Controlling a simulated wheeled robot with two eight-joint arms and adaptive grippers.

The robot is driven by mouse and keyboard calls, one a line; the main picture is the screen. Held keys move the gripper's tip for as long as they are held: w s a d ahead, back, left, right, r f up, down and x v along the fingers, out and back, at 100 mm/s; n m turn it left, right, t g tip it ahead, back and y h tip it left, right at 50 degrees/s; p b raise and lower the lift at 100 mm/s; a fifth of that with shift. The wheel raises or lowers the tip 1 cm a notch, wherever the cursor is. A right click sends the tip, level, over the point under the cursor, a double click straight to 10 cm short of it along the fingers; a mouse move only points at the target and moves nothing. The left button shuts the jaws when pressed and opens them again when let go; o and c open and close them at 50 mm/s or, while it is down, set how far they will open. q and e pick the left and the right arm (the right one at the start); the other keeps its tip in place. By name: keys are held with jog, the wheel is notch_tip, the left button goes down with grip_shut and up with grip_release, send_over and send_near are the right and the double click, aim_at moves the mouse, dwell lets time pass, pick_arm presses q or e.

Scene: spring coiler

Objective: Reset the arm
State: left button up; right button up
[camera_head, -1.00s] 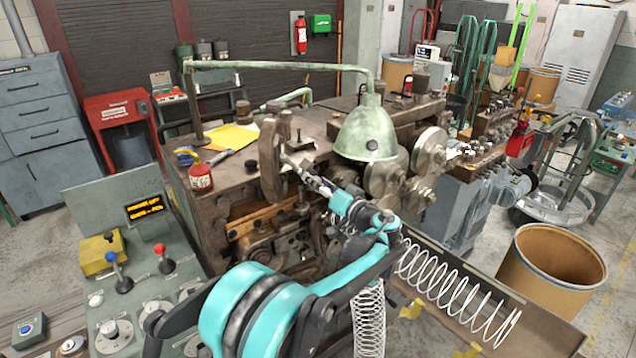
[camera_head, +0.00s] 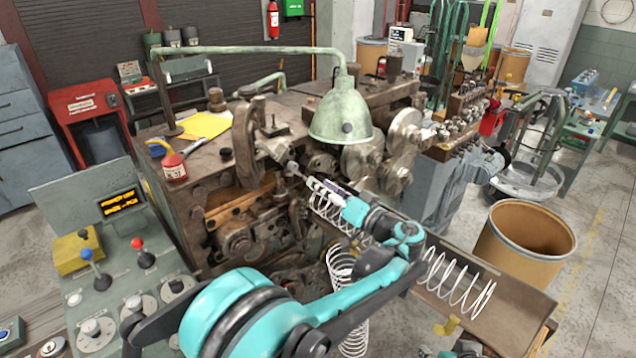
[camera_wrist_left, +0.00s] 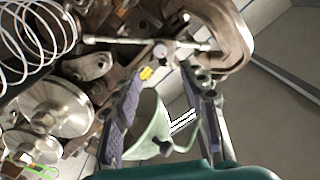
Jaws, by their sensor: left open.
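My left arm reaches in from the bottom toward the brown spring coiler (camera_head: 200,185). My left gripper (camera_head: 312,183) is in front of the machine's face, beside a short metal shaft and the curved brown arm (camera_head: 243,142) of the coiler. In the left wrist view the two purple-grey fingers (camera_wrist_left: 170,82) are spread with nothing held between them. A thin rod with knobbed ends (camera_wrist_left: 125,41) lies beyond the fingertips, and the curved brown arm (camera_wrist_left: 228,38) is at upper right. Contact with either cannot be told. My right gripper is not in view.
A green lamp shade (camera_head: 342,118) hangs close above my left gripper. A white wire spring (camera_head: 455,282) lies on a tray at right, and other coils hang near my arm. A control panel (camera_head: 105,285) with levers stands at left; a brown drum (camera_head: 525,245) stands at right.

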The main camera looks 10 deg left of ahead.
pick_arm(q)
jog(key=shift+a, duration=0.15)
jog(key=s+a+f+m+g+h+b, duration=0.35)
jog(key=s+a+f+h, duration=0.35)
jog(key=s+a+f, duration=0.55)
jog(key=s+d+f+h+b, duration=0.1)
jog(key=s+d+f+h, duration=0.2)
jog(key=s+f, duration=0.2)
jog(key=s+d+f+h+b, duration=0.2)
jog(key=s+d+f+h, duration=0.1)
jog(key=s, duration=0.9)
notch_tip(320, 180, down, 2)
jog(key=shift+d+h+b, duration=0.15)
jog(key=shift+h+b, duration=0.15)
jog(key=shift+h, duration=0.3)
